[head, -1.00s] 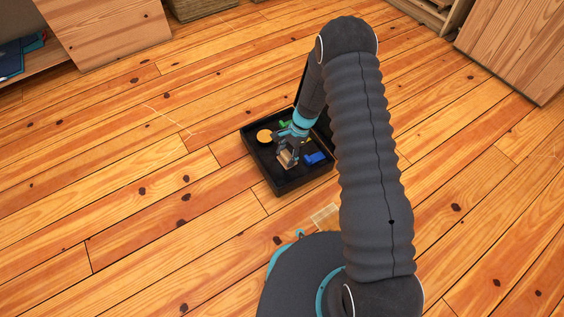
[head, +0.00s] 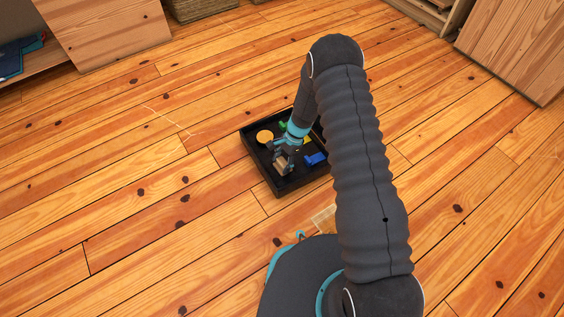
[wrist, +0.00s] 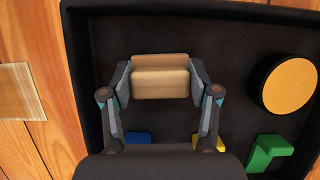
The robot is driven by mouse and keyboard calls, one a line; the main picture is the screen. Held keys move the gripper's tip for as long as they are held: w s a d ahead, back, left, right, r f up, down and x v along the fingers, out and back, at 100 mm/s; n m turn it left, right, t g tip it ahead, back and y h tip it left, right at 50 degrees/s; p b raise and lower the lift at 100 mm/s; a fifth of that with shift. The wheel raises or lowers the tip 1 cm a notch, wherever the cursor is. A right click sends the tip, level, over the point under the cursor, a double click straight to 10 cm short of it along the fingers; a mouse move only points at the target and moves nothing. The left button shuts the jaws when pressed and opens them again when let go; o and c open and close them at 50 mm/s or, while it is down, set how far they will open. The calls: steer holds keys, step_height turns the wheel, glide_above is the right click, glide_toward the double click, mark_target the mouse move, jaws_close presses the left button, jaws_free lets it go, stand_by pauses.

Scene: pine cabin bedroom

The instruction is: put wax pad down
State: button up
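The wax pad (wrist: 160,84) is a small tan block, and I see it between the two fingers of my gripper (wrist: 161,82) in the wrist view. The fingers press against its left and right sides. In the head view my gripper (head: 283,160) is low inside the black tray (head: 283,190), with the pad near the tray's front left part. I cannot tell whether the pad touches the tray floor.
The tray also holds a round orange-topped black tin (wrist: 289,84), a green piece (wrist: 268,152), a blue piece (head: 315,158) and a yellow piece (wrist: 208,143). A pale flat square (wrist: 20,91) lies on the floor outside the tray. The wooden floor around is mostly clear.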

steer(key=o, duration=0.4)
steer(key=shift+c, duration=0.2)
steer(key=shift+r, duration=0.1)
